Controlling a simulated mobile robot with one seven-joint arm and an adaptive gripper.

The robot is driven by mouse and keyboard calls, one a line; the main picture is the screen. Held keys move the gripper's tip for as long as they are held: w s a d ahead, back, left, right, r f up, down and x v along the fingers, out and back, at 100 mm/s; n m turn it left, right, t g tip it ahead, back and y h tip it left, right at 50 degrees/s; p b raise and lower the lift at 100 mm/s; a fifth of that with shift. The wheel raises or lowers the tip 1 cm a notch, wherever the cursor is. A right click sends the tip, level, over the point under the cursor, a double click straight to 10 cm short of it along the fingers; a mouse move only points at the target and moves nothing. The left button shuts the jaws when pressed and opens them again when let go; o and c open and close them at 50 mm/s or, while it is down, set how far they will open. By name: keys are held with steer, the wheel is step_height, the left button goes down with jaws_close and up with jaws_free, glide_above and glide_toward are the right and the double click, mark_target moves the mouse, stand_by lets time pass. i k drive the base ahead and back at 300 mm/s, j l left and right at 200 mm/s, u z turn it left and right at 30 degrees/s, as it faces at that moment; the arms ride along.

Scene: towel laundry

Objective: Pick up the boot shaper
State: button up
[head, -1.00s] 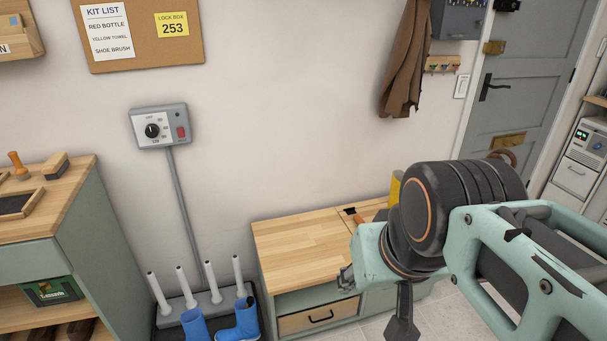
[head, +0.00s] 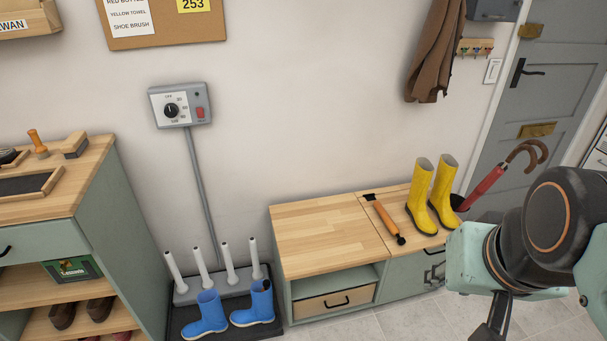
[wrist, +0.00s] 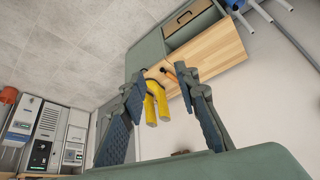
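The boot shaper (head: 385,220), an orange rod with black ends, lies on the right part of the wooden bench top (head: 320,235), left of a pair of yellow boots (head: 432,195). In the wrist view the boot shaper (wrist: 171,76) is small and partly hidden behind a finger. My gripper (wrist: 160,88) is open, with its two dark fingers spread wide and nothing seen between them up close. The yellow boots (wrist: 157,102) show beyond the fingers. In the head view my arm is at the lower right, to the right of the bench front.
A red umbrella (head: 488,187) with a curved brown handle stands right of the yellow boots. Blue boots (head: 205,315) and a rack with pale pegs (head: 200,262) are left of the bench. A shelf unit (head: 75,220) stands far left. The left bench top is clear.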

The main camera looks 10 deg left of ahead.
mark_target(392, 228)
steer(key=u, duration=1.7)
steer(key=z, duration=1.7)
steer(key=i+z, duration=0.25)
steer(key=i, duration=0.45)
steer(key=i+j+z, duration=0.25)
steer(key=i, duration=0.45)
steer(key=j+z, duration=0.35)
steer(key=k+l, duration=0.05)
steer(key=l, duration=0.05)
